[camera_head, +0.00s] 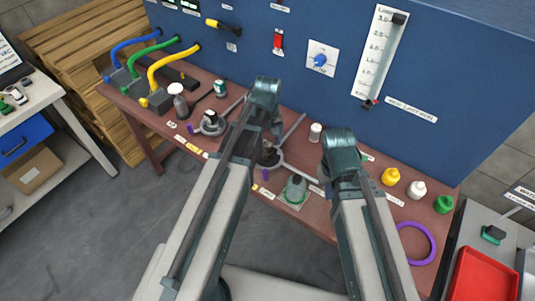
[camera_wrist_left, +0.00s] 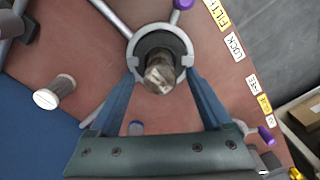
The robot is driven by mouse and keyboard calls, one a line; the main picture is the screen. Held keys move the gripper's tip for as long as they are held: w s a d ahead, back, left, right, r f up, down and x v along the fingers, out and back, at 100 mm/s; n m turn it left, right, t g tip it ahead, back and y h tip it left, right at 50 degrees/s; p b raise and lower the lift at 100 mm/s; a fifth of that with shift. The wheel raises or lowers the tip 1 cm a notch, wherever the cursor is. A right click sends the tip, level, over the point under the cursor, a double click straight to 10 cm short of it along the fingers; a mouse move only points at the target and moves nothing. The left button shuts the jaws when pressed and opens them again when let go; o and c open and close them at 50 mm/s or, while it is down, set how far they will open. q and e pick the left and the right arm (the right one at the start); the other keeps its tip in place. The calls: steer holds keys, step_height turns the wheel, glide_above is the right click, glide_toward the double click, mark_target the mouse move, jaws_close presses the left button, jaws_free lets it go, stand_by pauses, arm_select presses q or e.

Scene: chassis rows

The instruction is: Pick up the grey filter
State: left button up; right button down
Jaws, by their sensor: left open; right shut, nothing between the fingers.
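A grey, worn-looking cylinder (camera_wrist_left: 160,75), which I take for the grey filter, sits in a dark socket inside a grey ring (camera_wrist_left: 136,48) with rods and purple knobs. My left gripper (camera_wrist_left: 164,82) is open, its blue fingers on either side of the ring's near half; contact cannot be told. In the head view my left gripper (camera_head: 268,128) is over this ring, and the cylinder is mostly hidden. A white-capped, grey-brown cylinder (camera_wrist_left: 55,92) stands apart to the left; it also shows in the head view (camera_head: 315,132). My right gripper (camera_head: 341,155) is shut and empty over the bench's middle.
The red-brown bench (camera_head: 320,216) runs along a blue panel (camera_head: 290,80). A second ring fixture (camera_head: 213,124) stands left. Yellow (camera_head: 390,176), white (camera_head: 416,189) and green (camera_head: 442,203) caps and a purple ring (camera_head: 430,245) lie right. A green-ringed stand (camera_head: 295,192) is near the front edge.

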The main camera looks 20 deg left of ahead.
arm_select(q)
steer(key=shift+f, duration=0.6)
arm_select(e)
steer(key=shift+f, duration=0.6)
arm_select(q)
steer(key=shift+r, duration=0.1)
arm_select(e)
steer(key=shift+r, duration=0.1)
arm_select(q)
jaws_close()
steer(key=shift+r, duration=0.1)
arm_select(e)
steer(key=shift+r, duration=0.15)
